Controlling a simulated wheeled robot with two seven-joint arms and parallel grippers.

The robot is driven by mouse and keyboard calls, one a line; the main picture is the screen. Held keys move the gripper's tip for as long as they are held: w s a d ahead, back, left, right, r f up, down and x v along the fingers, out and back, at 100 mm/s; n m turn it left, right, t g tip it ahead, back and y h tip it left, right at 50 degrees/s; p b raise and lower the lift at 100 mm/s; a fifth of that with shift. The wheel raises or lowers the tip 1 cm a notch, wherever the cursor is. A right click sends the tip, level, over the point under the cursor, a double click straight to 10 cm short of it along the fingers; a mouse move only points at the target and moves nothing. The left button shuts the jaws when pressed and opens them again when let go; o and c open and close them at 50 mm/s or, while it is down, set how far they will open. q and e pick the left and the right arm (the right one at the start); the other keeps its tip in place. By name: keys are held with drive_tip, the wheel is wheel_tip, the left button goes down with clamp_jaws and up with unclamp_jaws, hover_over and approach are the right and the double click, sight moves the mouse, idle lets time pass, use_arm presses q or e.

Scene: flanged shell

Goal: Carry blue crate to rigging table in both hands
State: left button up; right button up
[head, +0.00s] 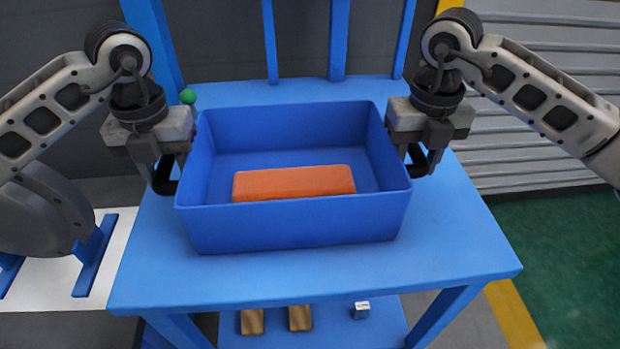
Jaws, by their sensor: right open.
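The blue crate (295,228) stands upright on a blue table (450,245) in the head view, with an orange block (294,183) inside. My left gripper (160,172) points down at the crate's left side wall. My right gripper (418,160) points down at its right side wall and is open. A dark looped part shows at each gripper's tip, beside the wall; I cannot tell whether these are crate handles or fingers. Whether the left jaws are shut is unclear. I cannot tell whether this table is the rigging table.
A small green ball (188,96) shows behind the crate's back left corner. Blue uprights rise at the table's back. Two brown blocks (300,318) and a small white box (361,310) lie on the lower shelf. The tabletop is bare in front of the crate. Green floor lies right.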

use_arm(q)
wheel_tip(320, 180, up, 11)
drive_tip(key=shift+f, duration=0.1)
use_arm(e)
wheel_tip(320, 180, up, 12)
drive_tip(key=shift+r, duration=0.1)
idle(0.4)
idle(0.4)
